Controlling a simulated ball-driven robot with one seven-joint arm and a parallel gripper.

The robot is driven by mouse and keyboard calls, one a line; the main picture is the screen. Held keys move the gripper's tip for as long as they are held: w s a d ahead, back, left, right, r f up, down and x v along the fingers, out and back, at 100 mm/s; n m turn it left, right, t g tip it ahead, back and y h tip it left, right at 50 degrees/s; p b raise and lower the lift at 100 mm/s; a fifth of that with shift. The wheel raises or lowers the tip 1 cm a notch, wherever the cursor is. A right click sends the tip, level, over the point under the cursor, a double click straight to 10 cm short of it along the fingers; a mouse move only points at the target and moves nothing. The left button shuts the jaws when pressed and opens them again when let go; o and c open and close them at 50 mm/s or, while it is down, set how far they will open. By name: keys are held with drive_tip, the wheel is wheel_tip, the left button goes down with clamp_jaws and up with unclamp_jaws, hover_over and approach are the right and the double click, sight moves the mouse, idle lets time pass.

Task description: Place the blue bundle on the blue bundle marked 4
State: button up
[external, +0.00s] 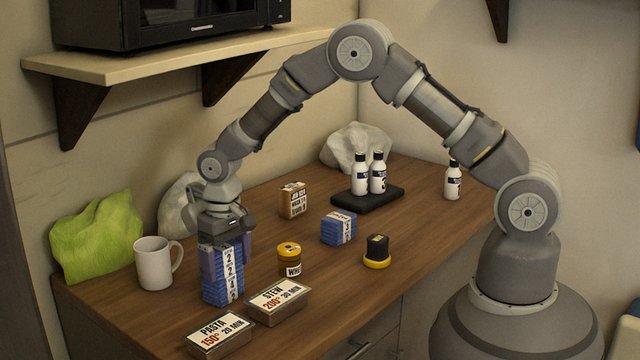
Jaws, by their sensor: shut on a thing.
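Blue bundles with white bands show as a stack at the front left of the counter. The lowest, the blue bundle marked 4 (220,293), stands on the wood. My gripper (227,262) points down over the stack, its fingers on either side of the upper blue bundle (222,260), shut on it. The upper part's band seems to read 2. The upper bundle lines up over the lower one with no clear gap; I cannot tell whether its weight rests there. Its top is hidden by my gripper. Another blue bundle, marked 3 (339,228), lies apart near mid-counter.
A white mug (154,265) stands close left of the stack. The pasta tin (218,335), stew tin (278,303) and yellow-lidded jar (289,260) are close in front and right. White bottles stand on a black tray (385,202) farther back. A shelf (170,58) overhangs behind.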

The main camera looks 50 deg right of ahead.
sight(219, 253)
drive_tip(key=shift+f, duration=0.2)
drive_tip(key=o, duration=0.8)
drive_tip(key=shift+o, duration=0.2)
wheel_tip(219, 253, up, 12)
drive_tip(key=shift+r+p, duration=0.25)
drive_tip(key=shift+p, duration=0.95)
